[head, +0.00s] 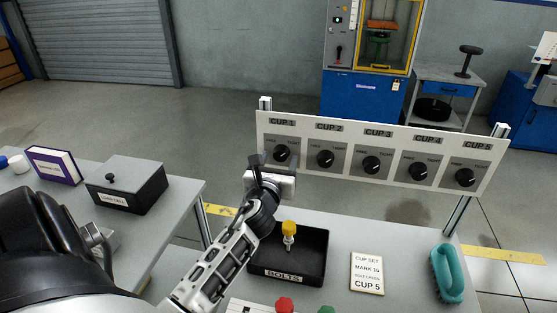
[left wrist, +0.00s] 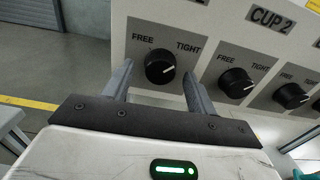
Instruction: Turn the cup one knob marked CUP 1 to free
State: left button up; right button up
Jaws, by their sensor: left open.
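The CUP 1 knob (head: 282,153) is a round black knob at the left end of the white panel. In the left wrist view the knob (left wrist: 160,66) sits below the words FREE, at its left, and TIGHT, at its right. My left gripper (head: 268,163) is in front of the panel's left end, just below the knob. In the left wrist view its open fingers (left wrist: 159,74) stand on either side of the knob; I cannot tell whether they touch it. My right gripper is out of view.
The CUP 2 knob (head: 325,158) is close on the right, with several more knobs beyond. Below are a black BOLTS tray (head: 321,275) holding a yellow-topped item, a CUP 5 card (head: 367,273) and a teal ring-shaped object (head: 447,273). A grey box (head: 127,185) stands at left.

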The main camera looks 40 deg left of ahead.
pick_arm(q)
jog(key=shift+w+a, duration=0.15)
jog(key=shift+w, duration=0.05)
jog(key=c, duration=1)
